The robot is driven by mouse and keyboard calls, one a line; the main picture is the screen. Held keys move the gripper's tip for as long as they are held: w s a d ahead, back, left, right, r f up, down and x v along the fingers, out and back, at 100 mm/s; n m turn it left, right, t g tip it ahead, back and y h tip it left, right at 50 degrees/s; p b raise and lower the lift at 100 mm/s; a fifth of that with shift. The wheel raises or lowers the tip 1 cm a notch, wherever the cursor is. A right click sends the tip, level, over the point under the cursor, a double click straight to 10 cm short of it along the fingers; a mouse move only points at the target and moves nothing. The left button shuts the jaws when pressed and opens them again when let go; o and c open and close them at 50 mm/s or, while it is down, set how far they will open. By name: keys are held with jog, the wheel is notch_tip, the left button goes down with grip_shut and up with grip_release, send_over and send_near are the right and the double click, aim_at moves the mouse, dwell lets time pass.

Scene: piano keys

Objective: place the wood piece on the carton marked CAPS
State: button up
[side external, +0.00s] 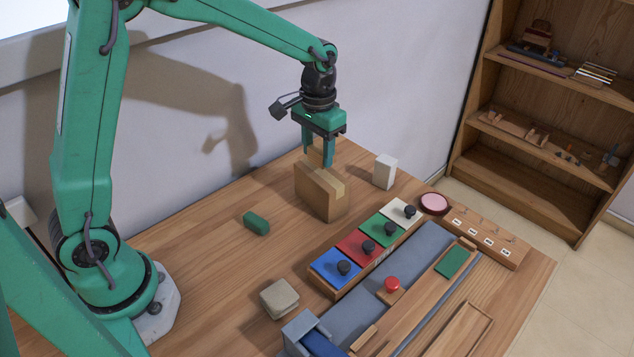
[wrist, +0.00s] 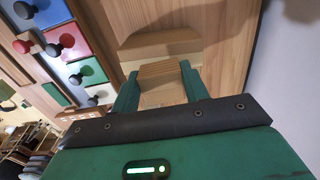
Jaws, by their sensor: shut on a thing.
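The wood piece (side external: 316,155) is a small light-brown block held between the two fingers of my gripper (side external: 317,159). It also shows in the wrist view (wrist: 162,75), with a finger on each side. A brown carton (side external: 318,192) with a paler strip stands on the table directly below my gripper. The carton also shows in the wrist view (wrist: 158,48), just beyond the wood piece. No CAPS mark can be read on it from here. I cannot tell whether the wood piece touches the carton's top or is slightly above it.
A white block (side external: 385,171) stands right of the carton. A row of coloured panels with black knobs (side external: 364,245) lies in front. A green block (side external: 256,223) and a beige block (side external: 279,298) lie to the left. The wall is close behind; the table's left middle is clear.

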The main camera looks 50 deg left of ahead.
aim_at(318, 149)
jog(key=shift+f, duration=1.4)
jog(key=shift+f, duration=0.1)
jog(key=o, duration=1)
jog(key=shift+c, duration=0.2)
notch_tip(318, 149, up, 12)
jog(key=shift+f, duration=0.2)
jog(key=shift+r, duration=0.35)
